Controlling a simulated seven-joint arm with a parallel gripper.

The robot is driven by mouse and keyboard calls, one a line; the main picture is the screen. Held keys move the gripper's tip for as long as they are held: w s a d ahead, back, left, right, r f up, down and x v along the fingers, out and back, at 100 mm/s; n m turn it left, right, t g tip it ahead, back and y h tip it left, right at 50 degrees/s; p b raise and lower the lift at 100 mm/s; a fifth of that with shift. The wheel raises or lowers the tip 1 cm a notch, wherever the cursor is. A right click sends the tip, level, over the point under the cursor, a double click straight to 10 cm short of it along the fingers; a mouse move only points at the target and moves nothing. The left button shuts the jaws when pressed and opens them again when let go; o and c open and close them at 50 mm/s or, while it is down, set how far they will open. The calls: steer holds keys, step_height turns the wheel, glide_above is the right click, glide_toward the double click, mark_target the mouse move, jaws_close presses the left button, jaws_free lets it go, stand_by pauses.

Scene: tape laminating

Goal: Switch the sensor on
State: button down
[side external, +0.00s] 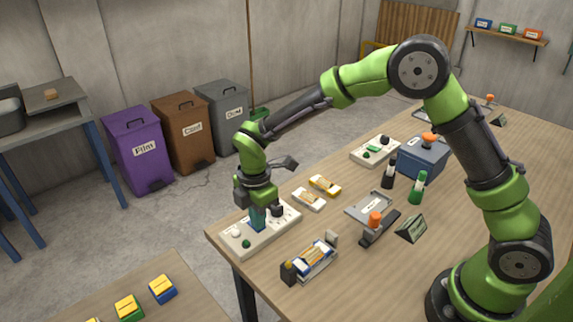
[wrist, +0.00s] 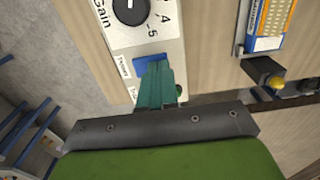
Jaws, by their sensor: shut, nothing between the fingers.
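A white control panel (side external: 285,222) lies at the table's near left corner. In the wrist view, the panel (wrist: 118,42) carries a black dial (wrist: 130,10) marked "Gain" and a blue switch (wrist: 147,58) below it. Small printed labels beside the switch are too small to read surely. My gripper (side external: 258,226) is shut and empty, pointing down over the panel. In the wrist view, its teal fingers (wrist: 156,72) cover part of the switch; I cannot tell whether they touch it. The switch's position is partly hidden.
A tray with yellow-striped pieces (side external: 313,262) stands right of the panel. Yellow and white pieces (side external: 324,184) lie behind it. A second white panel (side external: 366,156) and a blue box (side external: 424,160) stand farther back. The table edge runs close beside the panel.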

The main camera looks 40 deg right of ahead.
steer(key=shift+s+f, duration=0.5)
steer(key=shift+f, duration=0.25)
steer(key=shift+w, duration=0.1)
steer(key=shift+w+r, duration=0.25)
steer(key=shift+w, duration=0.6)
steer(key=shift+d, duration=0.1)
step_height(320, 180, up, 15)
steer(key=shift+a, duration=0.2)
steer(key=shift+w+f, duration=0.1)
steer(key=shift+w, duration=0.05)
